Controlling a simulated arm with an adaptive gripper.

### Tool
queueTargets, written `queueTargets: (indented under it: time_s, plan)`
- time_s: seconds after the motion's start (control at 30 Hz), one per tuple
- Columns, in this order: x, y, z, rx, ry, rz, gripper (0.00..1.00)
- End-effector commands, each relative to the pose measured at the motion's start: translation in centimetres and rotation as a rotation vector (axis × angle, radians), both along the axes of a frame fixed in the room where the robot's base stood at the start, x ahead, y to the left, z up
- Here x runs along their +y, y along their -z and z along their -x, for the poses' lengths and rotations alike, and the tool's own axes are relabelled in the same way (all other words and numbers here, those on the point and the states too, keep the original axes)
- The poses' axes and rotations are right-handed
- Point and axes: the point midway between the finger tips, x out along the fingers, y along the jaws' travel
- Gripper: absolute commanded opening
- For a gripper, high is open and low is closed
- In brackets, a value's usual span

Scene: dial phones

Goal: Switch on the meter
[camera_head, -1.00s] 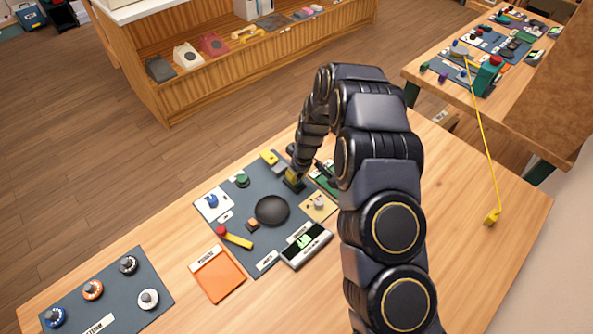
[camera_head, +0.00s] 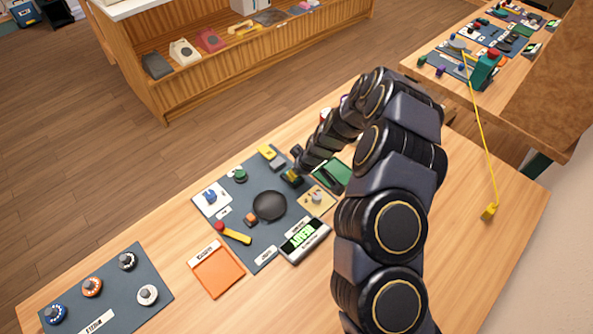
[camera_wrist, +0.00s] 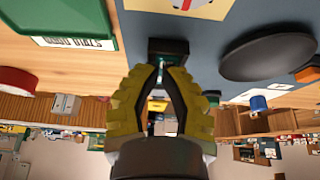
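A grey device with a lit green display (camera_head: 303,238) sits at the front right edge of the dark panel (camera_head: 262,180); its lettering is too small to read surely. My gripper (camera_head: 292,177) is at the panel's back right, low over a small dark block. In the wrist view, my gripper's yellow fingers (camera_wrist: 163,75) point at a dark block with a teal slot (camera_wrist: 168,48), with their tips at or very near it. A gap shows between the fingers, but whether they grip anything is unclear. My arm hides part of the panel's right side.
Near my gripper are a black round pad (camera_head: 269,206), a green board (camera_head: 334,176) and a beige plate with a knob (camera_head: 317,199). A red-and-yellow lever (camera_head: 234,234) and an orange tray (camera_head: 217,268) are at the front. The table's right side is mostly clear.

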Motion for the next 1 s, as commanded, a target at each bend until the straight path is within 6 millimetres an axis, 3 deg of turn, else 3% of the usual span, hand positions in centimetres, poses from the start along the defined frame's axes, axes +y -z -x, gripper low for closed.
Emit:
queueTargets:
  time_s: [0.83,1.0]
  plan:
    - [1.1,-0.4,-1.1,0.002,0.002,0.001,0.0]
    - [0.9,-1.6,-1.1,-0.001,0.003,-0.002,0.0]
